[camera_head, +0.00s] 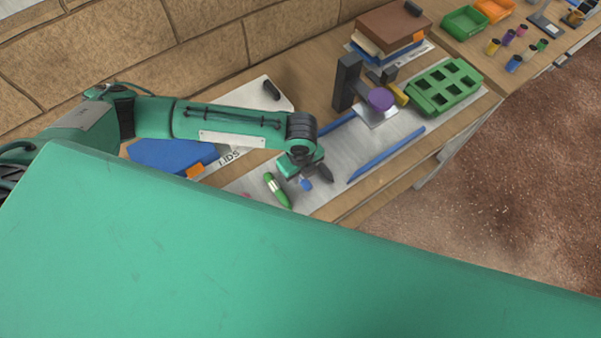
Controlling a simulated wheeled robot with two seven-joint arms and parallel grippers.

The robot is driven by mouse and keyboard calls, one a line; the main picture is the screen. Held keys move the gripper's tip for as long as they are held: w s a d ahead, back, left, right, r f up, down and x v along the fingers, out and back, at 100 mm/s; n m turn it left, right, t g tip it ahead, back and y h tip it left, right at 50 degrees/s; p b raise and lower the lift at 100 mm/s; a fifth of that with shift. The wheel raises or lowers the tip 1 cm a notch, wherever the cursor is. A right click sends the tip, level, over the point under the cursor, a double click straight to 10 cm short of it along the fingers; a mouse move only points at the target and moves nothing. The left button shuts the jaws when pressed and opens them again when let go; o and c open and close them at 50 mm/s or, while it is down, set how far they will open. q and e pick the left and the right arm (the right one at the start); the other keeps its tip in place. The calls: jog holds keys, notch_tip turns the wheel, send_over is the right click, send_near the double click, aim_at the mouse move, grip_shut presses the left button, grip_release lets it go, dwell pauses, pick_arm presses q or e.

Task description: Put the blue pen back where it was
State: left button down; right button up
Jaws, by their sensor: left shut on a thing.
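My left gripper (306,177) is over the near part of the grey mat (252,187), shut on the blue pen (306,185). Only a small blue end of the pen shows below the fingers; the rest is hidden by the gripper. I cannot tell whether the pen touches the mat. A green pen (277,190) with a pale band lies on the mat just left of the gripper. My right gripper is not in view.
Long blue bars (386,154) edge the mat right of the gripper. A dark stand with a purple disc (381,99) and a green tray with square holes (445,87) stand farther back. Books (392,28) are stacked behind.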

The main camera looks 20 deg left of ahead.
pick_arm(q)
jog(key=shift+f, duration=0.8)
jog(key=c, duration=1.3)
grip_release()
jog(key=shift+o, duration=0.2)
jog(key=shift+r, duration=0.1)
notch_tip(320, 180, up, 12)
jog(key=b, duration=0.2)
